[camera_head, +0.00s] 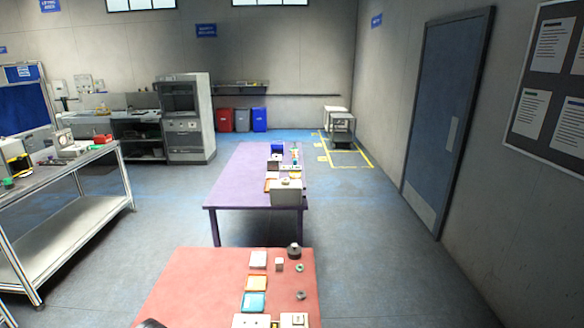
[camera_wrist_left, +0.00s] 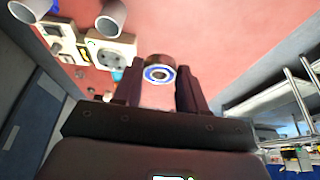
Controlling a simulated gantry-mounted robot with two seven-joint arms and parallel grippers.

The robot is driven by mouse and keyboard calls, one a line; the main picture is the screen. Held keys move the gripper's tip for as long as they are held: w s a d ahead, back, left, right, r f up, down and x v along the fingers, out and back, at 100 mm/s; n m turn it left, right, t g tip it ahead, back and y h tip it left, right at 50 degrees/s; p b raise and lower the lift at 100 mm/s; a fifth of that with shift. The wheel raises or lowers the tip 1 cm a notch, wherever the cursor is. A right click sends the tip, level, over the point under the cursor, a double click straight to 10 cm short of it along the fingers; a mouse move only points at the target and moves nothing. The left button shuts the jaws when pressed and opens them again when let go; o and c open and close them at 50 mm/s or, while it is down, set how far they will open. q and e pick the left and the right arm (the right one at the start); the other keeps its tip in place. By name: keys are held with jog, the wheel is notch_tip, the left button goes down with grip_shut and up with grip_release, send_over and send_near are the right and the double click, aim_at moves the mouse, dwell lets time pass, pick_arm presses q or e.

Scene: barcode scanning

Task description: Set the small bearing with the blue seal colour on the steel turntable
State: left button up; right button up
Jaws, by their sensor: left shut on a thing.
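A small bearing (camera_wrist_left: 159,74) with a blue seal ring and a metal rim is held between the fingertips of my left gripper (camera_wrist_left: 157,86) in the left wrist view. The gripper is shut on it, with the bearing's face turned toward the camera and the red table behind. A pale block with a round grey disc (camera_wrist_left: 112,57) lies beyond the fingers to the left; I cannot tell for certain whether this is the steel turntable. In the head view only a dark rounded part, probably of my left arm, shows at the bottom edge. My right gripper is not in view.
The red table (camera_head: 190,285) carries white, orange and teal trays (camera_head: 253,302), a dark round object (camera_head: 294,250), a green ring (camera_head: 299,267) and a grey ring (camera_head: 300,295). Its left side is clear. Two grey cylinders (camera_wrist_left: 111,18) show in the wrist view. A purple table (camera_head: 235,190) stands beyond.

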pick_arm(q)
jog(key=s+d, duration=0.5)
jog(key=d, duration=0.2)
jog(key=p+v, duration=2.2)
jog(key=p, duration=0.1)
jog(key=shift+s+p, duration=0.2)
jog(key=shift+p, duration=0.2)
